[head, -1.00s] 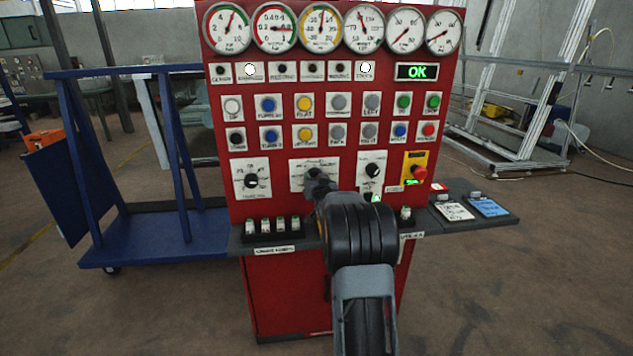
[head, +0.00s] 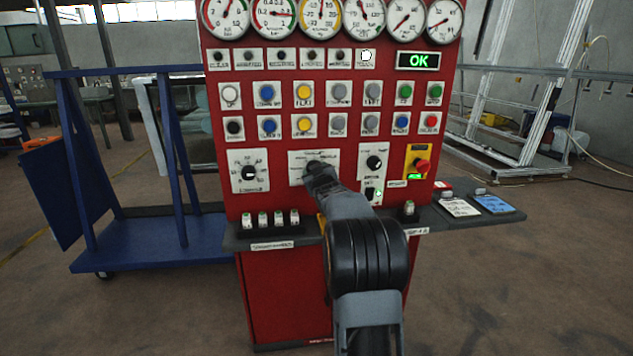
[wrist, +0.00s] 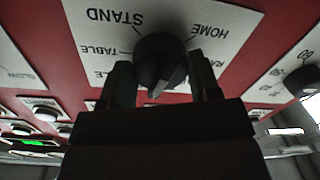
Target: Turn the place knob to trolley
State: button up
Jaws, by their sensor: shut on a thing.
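The place knob (wrist: 160,60) is a round black knob on a white label plate on the red panel, in the wrist view. Its plate (wrist: 225,25) carries upside-down words, among them STAND, HOME and TABLE; other words are partly hidden. No word reading trolley is legible. My gripper (wrist: 165,85) has one finger on each side of the knob and is shut on it. A light pointer mark on the knob points down toward the gripper in this view. In the head view, my gripper (head: 316,172) covers most of the knob on the middle plate (head: 298,158).
Other knobs flank the plate, one left (head: 249,172) and one right (head: 374,162). A red emergency button (head: 421,166) is farther right. A dark shelf (head: 255,237) with several switches juts out below. A blue trolley (head: 150,245) stands left of the panel.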

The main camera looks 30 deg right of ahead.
jog(key=shift+n+b, duration=0.75)
jog(key=shift+n, duration=0.15)
jog(key=o, duration=0.9)
jog(key=v, duration=1.4)
jog(key=shift+w, duration=0.1)
